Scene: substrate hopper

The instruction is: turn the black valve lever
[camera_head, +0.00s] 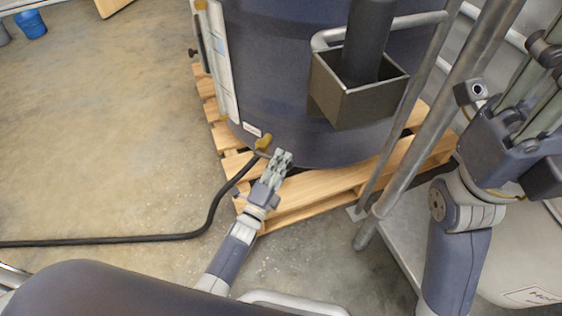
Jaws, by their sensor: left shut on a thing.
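A brass valve fitting (264,142) sits low on the wall of a big dark blue tank (290,100), with a black hose running from it. My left gripper (281,158) is at the valve, just right of the brass fitting and close to the tank's lower edge. Its fingers are shut on the black valve lever, which is mostly hidden by them, so its angle is hard to tell. My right gripper (538,80) is raised at the right edge, away from the valve. Its fingertips are partly out of frame.
The tank stands on a wooden pallet (300,208). The black hose (130,240) runs left across the floor. A grey square funnel (360,103) and metal poles (425,130) stand to the right of the valve. The floor at left is mostly clear.

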